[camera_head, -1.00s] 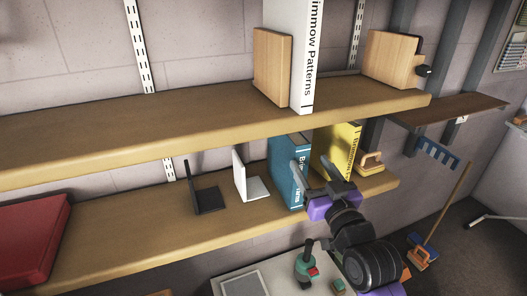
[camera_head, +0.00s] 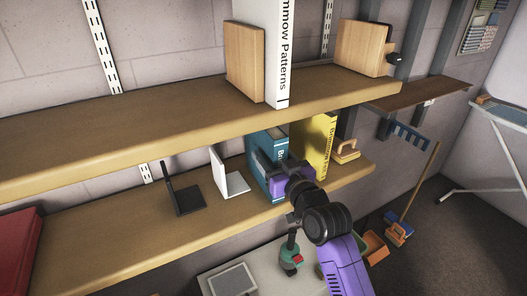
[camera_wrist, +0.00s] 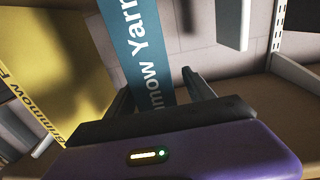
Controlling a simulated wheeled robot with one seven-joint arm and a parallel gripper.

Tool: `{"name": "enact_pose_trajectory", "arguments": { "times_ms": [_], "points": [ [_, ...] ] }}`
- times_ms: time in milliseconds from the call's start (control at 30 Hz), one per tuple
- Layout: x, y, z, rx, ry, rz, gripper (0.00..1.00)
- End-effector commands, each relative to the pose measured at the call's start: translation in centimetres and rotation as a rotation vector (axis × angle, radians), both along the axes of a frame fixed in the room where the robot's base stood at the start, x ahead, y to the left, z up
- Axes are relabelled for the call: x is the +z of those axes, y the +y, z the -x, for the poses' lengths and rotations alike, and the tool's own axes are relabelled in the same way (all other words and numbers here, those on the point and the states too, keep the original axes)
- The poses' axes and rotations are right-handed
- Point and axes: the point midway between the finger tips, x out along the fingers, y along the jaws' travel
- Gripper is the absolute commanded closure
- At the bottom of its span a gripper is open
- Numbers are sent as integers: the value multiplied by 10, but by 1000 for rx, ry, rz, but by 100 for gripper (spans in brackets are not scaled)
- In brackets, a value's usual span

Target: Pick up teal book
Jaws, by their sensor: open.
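The teal book (camera_head: 266,146) stands upright on the lower shelf, between a white bookend and the yellow book (camera_head: 325,143). Its teal spine with white lettering shows in the wrist view (camera_wrist: 146,57). My gripper (camera_head: 268,170) is at the spine, with one finger on either side of the book. In the wrist view the open fingers (camera_wrist: 162,95) straddle the lower part of the spine in the picture. I cannot tell whether either finger touches the cover. Part of the spine is hidden by my gripper in the head view.
The upper shelf (camera_head: 150,112) hangs close above, with a white book (camera_head: 283,60) and wooden blocks. A white bookend (camera_head: 230,178) and a black bookend (camera_head: 183,196) stand left of the teal book.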

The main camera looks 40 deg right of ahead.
Motion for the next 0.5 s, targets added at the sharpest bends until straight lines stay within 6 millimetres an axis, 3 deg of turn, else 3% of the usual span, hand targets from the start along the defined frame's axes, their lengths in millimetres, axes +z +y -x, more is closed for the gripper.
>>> {"name": "enact_pose_trajectory", "arguments": {
  "times_ms": [200,500],
  "points": [
    [2,-12,-25,-1,-1,-1,38],
    [1,-13,-28,-1,-1,0,38]
  ]
}}
